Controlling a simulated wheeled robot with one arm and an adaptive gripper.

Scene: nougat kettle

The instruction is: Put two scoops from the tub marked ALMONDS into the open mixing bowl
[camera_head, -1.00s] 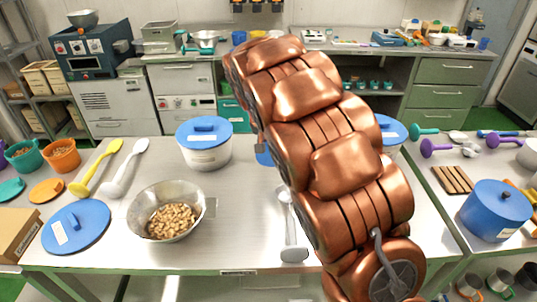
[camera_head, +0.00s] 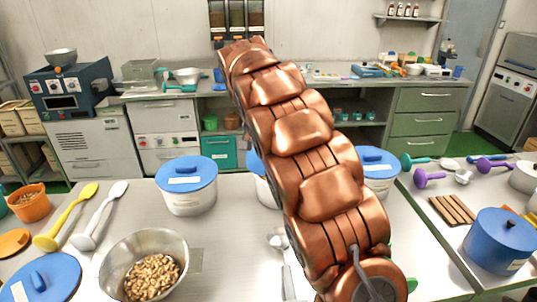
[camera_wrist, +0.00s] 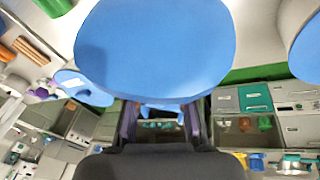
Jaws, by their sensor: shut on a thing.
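A steel bowl (camera_head: 187,246) holding pale brown nuts stands open on the near table, left of my arm. White tubs with blue lids stand behind it: a left tub (camera_head: 188,198), a middle tub (camera_head: 264,190) mostly hidden by my arm, and a right tub (camera_head: 380,186). Their labels are too small to read. In the wrist view a large blue lid (camera_wrist: 155,45) fills the top middle, and my gripper (camera_wrist: 162,118) is shut on it. My arm hides the gripper in the head view. A metal scoop (camera_head: 279,240) lies beside my arm.
A loose blue lid (camera_head: 50,272) lies at the left, near a yellow spoon (camera_head: 66,217) and a white spoon (camera_head: 98,217). A blue pot (camera_head: 500,242) and wooden bars (camera_head: 457,210) are on the right table. Bare tabletop shows between bowl and scoop.

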